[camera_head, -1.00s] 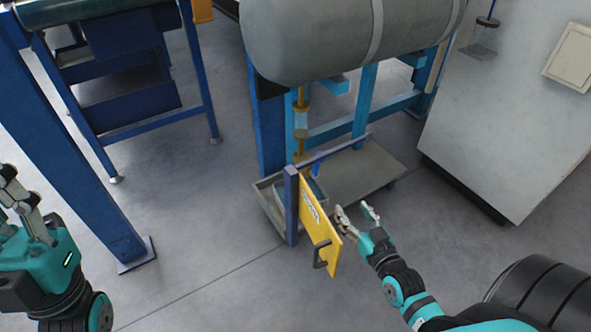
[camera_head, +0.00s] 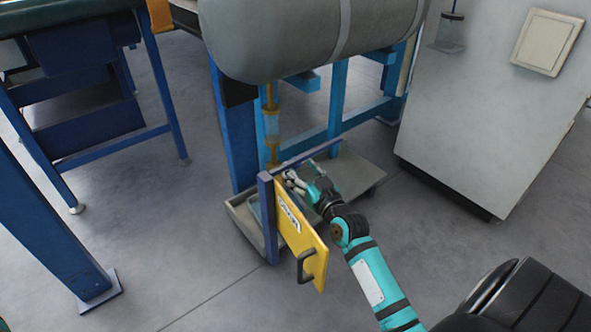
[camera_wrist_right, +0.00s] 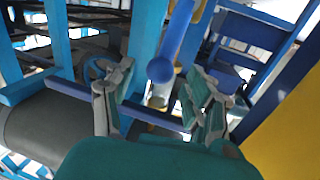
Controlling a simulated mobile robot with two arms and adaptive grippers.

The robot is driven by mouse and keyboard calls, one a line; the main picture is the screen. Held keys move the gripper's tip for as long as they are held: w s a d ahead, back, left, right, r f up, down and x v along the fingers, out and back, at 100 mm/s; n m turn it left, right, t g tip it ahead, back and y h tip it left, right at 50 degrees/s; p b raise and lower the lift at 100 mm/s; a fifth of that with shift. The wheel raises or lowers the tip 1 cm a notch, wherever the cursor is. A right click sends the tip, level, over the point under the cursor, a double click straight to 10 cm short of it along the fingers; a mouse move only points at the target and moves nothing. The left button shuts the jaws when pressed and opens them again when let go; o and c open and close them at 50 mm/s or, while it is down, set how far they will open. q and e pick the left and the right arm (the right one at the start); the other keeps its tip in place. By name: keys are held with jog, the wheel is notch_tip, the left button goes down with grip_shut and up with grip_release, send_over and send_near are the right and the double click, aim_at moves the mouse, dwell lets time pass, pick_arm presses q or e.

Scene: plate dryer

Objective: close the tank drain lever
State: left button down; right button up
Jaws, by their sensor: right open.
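The grey tank (camera_head: 315,35) hangs at the top of the head view, with a yellow and clear drain pipe (camera_head: 271,125) under it. A blue lever with a rounded end (camera_wrist_right: 162,68) shows in the right wrist view, just ahead of my gripper and between the lines of its fingers. In the head view I cannot make the lever out. My right gripper (camera_head: 301,174) is open behind the yellow door panel, close to the pipe's lower end; its two fingers (camera_wrist_right: 155,103) stand apart in the wrist view. I cannot tell whether they touch the lever. My left gripper is out of view.
The yellow door (camera_head: 302,240) with a black handle stands open on a blue post (camera_head: 268,215), close to my right gripper's left side. A grey tray (camera_head: 355,180) lies beneath the tank. A grey cabinet (camera_head: 490,120) stands at right. Floor in front is clear.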

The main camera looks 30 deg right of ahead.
aim_at(298, 167)
jog(key=shift+w+d+b, duration=0.2)
jog(key=shift+w+b, duration=0.25)
jog(key=shift+w, duration=1.15)
grip_shut()
